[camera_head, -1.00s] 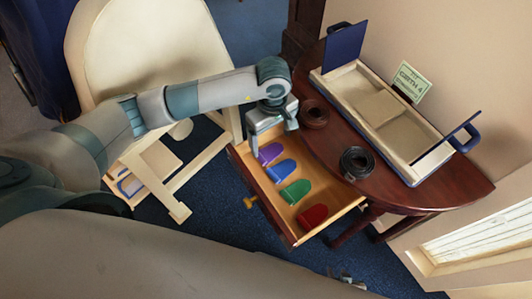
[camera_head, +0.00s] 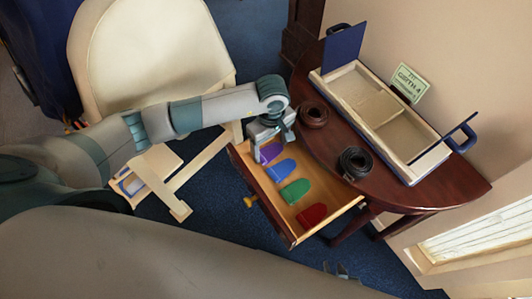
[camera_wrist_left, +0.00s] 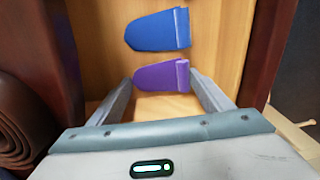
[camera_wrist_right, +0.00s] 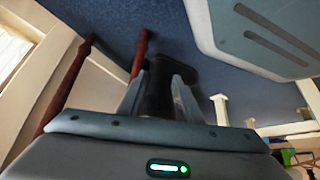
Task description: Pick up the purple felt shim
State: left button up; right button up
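The purple felt shim (camera_head: 270,153) lies flat in the open wooden drawer (camera_head: 252,182), at the end of a row. My left gripper (camera_head: 270,146) is over that end and partly hides the shim. In the left wrist view, the purple shim (camera_wrist_left: 160,77) shows between and just past the tips of my left gripper (camera_wrist_left: 162,84), which is open and empty. A blue shim (camera_head: 281,170) lies beside it, then a green one (camera_head: 295,191) and a red one (camera_head: 312,215).
The drawer belongs to a dark red half-round table (camera_head: 425,197). On it are a brown coiled strap (camera_head: 313,114), a black coiled strap (camera_head: 355,162), an open box (camera_head: 400,125) and a green card (camera_head: 409,82). A cream saddle stand (camera_head: 150,50) stands left.

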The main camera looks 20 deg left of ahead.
aim_at(270, 152)
pick_arm(q)
jog(key=shift+c, duration=0.9)
jog(key=shift+r, duration=0.15)
jog(key=shift+r, duration=0.6)
notch_tip(270, 152, up, 17)
jog(key=b, duration=0.3)
jog(key=shift+f, duration=0.2)
pick_arm(e)
jog(key=s+d+f+g, duration=0.2)
jog(key=shift+s+d+f+h, duration=0.1)
jog(key=shift+s+d+h, duration=0.1)
jog(key=shift+d+h, duration=0.2)
